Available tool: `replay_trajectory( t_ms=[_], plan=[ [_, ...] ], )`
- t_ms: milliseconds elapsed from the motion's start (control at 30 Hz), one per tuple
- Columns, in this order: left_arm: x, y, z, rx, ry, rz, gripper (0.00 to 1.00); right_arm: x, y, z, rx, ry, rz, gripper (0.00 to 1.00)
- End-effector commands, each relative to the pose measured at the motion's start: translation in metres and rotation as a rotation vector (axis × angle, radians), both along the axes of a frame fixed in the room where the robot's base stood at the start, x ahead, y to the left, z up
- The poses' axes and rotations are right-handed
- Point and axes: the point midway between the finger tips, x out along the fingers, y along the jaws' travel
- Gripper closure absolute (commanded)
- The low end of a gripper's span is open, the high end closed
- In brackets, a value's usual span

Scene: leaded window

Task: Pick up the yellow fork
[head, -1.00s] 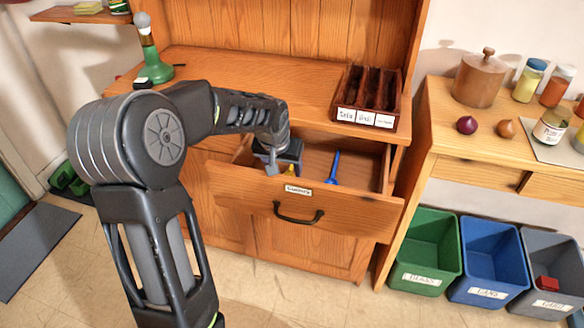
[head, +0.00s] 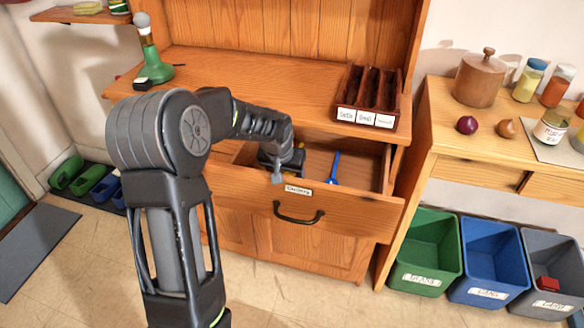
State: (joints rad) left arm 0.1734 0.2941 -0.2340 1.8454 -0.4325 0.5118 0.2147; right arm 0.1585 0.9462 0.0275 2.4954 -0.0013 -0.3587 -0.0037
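The drawer (head: 310,196) of the wooden cabinet is pulled open. My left gripper (head: 279,166) reaches down into the left part of the drawer, its fingers largely hidden by its own wrist and the drawer front. I cannot clearly make out the yellow fork; my gripper and wrist cover the spot where yellow showed earlier. A blue utensil (head: 334,168) lies in the drawer to the right of the gripper, apart from it. My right gripper is not in view.
A dark wooden tray (head: 344,110) with labelled slots stands on the counter above the drawer. Green (head: 425,250), blue (head: 487,255) and grey (head: 541,270) bins stand on the floor at right.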

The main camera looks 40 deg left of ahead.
Motion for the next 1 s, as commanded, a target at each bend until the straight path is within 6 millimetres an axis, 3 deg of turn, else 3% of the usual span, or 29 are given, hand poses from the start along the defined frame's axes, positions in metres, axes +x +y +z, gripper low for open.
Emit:
replay_trajectory(
  t_ms=[67,800,1000],
  plan=[
    [0.0,0.0,0.0001,0.0,0.0,0.0,0.4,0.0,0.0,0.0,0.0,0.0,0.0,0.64],
    [0.0,0.0,0.0001,0.0,0.0,0.0,1.0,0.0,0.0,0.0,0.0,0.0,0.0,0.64],
    [0.0001,0.0,0.0001,0.0,0.0,0.0,1.0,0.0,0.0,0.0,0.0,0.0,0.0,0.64]
  ],
)
